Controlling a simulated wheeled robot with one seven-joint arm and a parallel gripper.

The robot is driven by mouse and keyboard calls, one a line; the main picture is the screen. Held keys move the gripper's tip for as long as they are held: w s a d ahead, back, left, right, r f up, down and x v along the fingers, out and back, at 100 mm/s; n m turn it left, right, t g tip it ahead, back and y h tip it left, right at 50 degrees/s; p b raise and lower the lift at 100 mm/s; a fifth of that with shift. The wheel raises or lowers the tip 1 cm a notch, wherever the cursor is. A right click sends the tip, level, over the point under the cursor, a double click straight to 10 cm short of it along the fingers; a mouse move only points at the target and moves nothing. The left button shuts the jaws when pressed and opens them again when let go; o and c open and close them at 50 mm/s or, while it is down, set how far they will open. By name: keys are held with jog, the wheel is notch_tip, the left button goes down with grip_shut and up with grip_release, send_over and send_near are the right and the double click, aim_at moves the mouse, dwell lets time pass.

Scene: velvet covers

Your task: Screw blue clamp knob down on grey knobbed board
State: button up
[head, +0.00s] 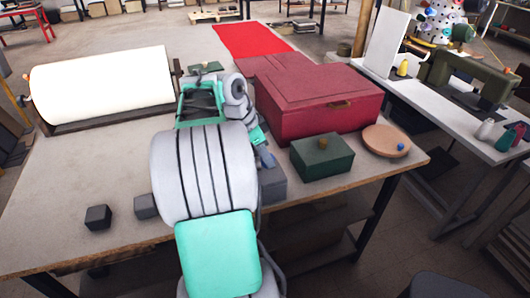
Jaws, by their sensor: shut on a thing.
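A grey block-like piece (274,187), which seems to be the grey knobbed board, sits on the table just right of my arm, its left part hidden behind the arm. My gripper (264,153) points down over its back edge, partly hidden by my own wrist. A small blue-grey part (268,160) shows at the fingertips, and it appears to be the blue clamp knob held in the jaws. Whether it touches the grey piece is too small to tell.
A large dark red box (318,105) stands right behind the gripper. A green box (322,158) with a brown knob and a round tan board (384,141) with a blue knob lie to the right.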

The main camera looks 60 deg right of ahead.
jog(key=shift+m+y+p, duration=0.3)
jog(key=shift+m, duration=0.7)
jog(key=shift+g, duration=0.3)
jog(key=o, duration=1.3)
jog(key=shift+o, duration=0.2)
jog(key=shift+r, duration=0.1)
jog(key=p+v, duration=0.2)
jog(key=v, duration=0.5)
jog(key=shift+r, duration=0.35)
jog(key=shift+w, duration=0.1)
